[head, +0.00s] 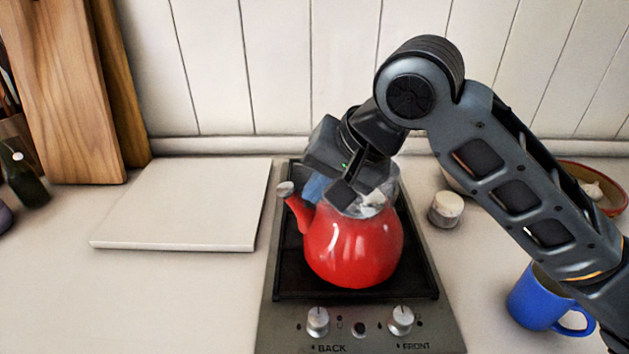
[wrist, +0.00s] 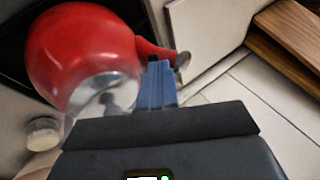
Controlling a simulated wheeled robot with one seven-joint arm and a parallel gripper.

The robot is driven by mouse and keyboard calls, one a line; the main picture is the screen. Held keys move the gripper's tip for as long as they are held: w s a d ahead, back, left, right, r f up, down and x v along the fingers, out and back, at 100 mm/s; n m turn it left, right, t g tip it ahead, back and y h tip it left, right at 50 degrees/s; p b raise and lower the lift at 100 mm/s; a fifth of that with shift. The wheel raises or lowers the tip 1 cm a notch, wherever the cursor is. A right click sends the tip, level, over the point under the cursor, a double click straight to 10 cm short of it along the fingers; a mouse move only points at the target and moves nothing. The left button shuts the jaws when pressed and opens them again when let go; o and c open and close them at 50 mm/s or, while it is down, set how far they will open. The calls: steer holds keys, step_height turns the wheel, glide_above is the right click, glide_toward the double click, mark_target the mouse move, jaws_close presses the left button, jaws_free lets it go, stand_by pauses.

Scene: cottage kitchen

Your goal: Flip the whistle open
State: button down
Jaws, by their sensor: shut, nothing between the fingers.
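A red kettle (head: 353,245) stands on the hob with its spout toward the left. Its small grey whistle (head: 285,189) sits at the spout tip; I cannot tell for sure whether its flap is up or down. The whistle also shows in the wrist view (wrist: 182,62), just right of my fingertips. My gripper (head: 313,192) is shut and empty, its blue fingers close beside the spout. In the wrist view the fingers (wrist: 159,70) overlap the spout's edge; I cannot tell if they touch it. My wrist partly hides the kettle's pale top.
A pale board (head: 185,205) lies left of the hob (head: 430,320). Wooden boards (head: 70,90) lean on the wall, with a dark bottle (head: 22,180) nearby. A small white-topped jar (head: 446,208), a blue mug (head: 540,300) and a bowl (head: 610,204) stand to the right.

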steer(key=shift+r+p, duration=0.5)
steer(key=shift+r, duration=0.1)
steer(key=v, duration=0.7)
steer(key=shift+r+b, duration=0.25)
steer(key=shift+b, duration=0.1)
steer(key=shift+s+d, duration=0.15)
steer(key=shift+d, duration=0.05)
